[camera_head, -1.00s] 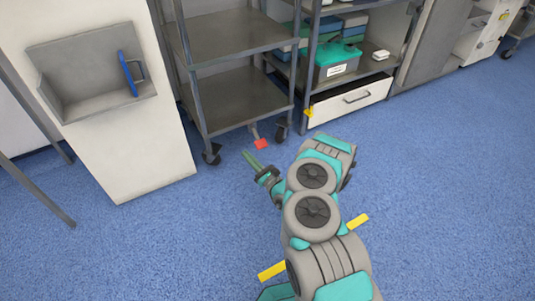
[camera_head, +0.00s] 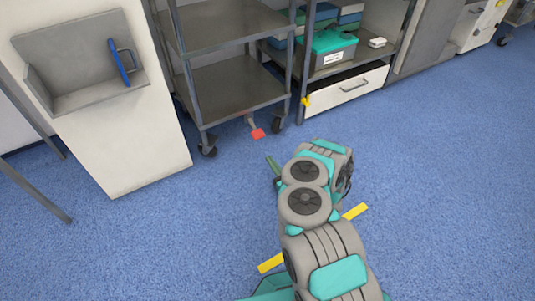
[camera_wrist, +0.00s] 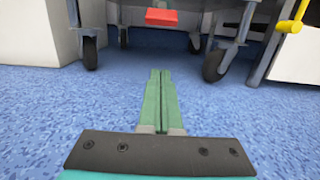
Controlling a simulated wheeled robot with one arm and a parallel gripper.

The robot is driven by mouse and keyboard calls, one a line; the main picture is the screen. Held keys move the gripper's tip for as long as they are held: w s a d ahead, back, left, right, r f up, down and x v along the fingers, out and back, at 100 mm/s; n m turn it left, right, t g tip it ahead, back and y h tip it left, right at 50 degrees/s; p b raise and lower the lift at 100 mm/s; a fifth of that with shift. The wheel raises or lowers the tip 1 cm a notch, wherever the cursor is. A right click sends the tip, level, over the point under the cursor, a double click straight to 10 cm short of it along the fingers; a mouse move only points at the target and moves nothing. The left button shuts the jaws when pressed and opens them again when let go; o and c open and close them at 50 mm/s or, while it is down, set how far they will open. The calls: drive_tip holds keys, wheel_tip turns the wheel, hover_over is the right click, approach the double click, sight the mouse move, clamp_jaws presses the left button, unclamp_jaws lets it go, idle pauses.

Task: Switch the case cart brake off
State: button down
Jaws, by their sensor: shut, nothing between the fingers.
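The case cart (camera_head: 235,88) is a grey metal shelf cart on black casters. Its brake pedal (camera_head: 258,134) is a red pad on a short grey lever, low at the cart's front edge between the casters. In the wrist view the red pedal (camera_wrist: 161,17) is at the top centre, ahead of and above the fingertips. My gripper (camera_wrist: 160,72) has its two green fingers together, with nothing between them. In the head view my gripper (camera_head: 271,161) is mostly hidden behind my arm; a green finger shows just below the pedal, apart from it.
Casters (camera_wrist: 215,65) stand at both sides of the pedal. A white cabinet with a recess (camera_head: 125,150) is left of the cart. A shelf unit with a drawer (camera_head: 347,91) and a yellow handle (camera_wrist: 287,26) is on the right. Blue floor is clear in front.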

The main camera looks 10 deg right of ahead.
sight(254, 128)
drive_tip(key=b+x, duration=0.1)
drive_tip(key=x, duration=0.7)
drive_tip(key=shift+w+a+b, duration=0.2)
drive_tip(key=shift+b, duration=0.1)
drive_tip(key=shift+w+r, duration=0.25)
drive_tip(key=shift+w, duration=0.1)
drive_tip(key=shift+s+d+r, duration=0.15)
drive_tip(key=shift+s+r, duration=0.25)
drive_tip(key=shift+r, duration=0.4)
drive_tip(key=shift+s+d+r, duration=0.1)
drive_tip(key=shift+s+r, duration=0.35)
drive_tip(key=shift+r, duration=0.4)
drive_tip(key=shift+p, duration=0.3)
